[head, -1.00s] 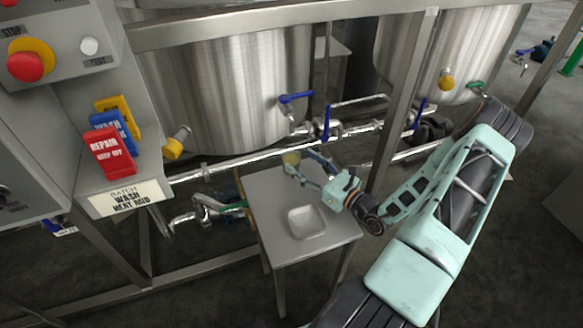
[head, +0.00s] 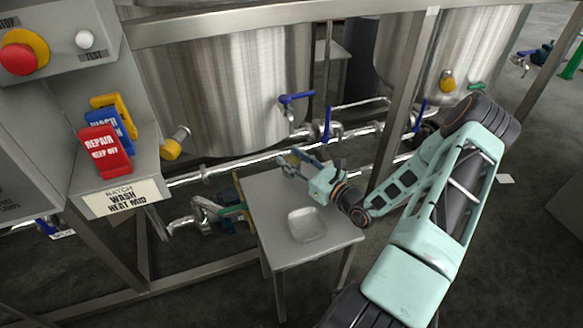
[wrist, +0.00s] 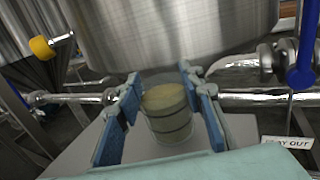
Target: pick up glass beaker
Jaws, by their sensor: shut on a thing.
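The glass beaker (wrist: 168,115) is clear, with pale yellowish contents and dark bands around it. In the wrist view it stands upright between the two blue finger pads of my gripper (wrist: 165,110). My gripper is shut on it, with one pad on each side. In the head view my gripper (head: 291,162) is over the far left part of the small grey table (head: 335,236). The beaker is hard to make out there. I cannot tell whether its base touches the table.
A shallow clear dish (head: 306,225) sits on the table's near half. Steel pipes with blue-handled valves (head: 296,98) and a large steel tank (head: 225,90) stand close behind. A control panel with coloured tags (head: 105,150) is at left. A steel post (head: 400,100) rises right of the gripper.

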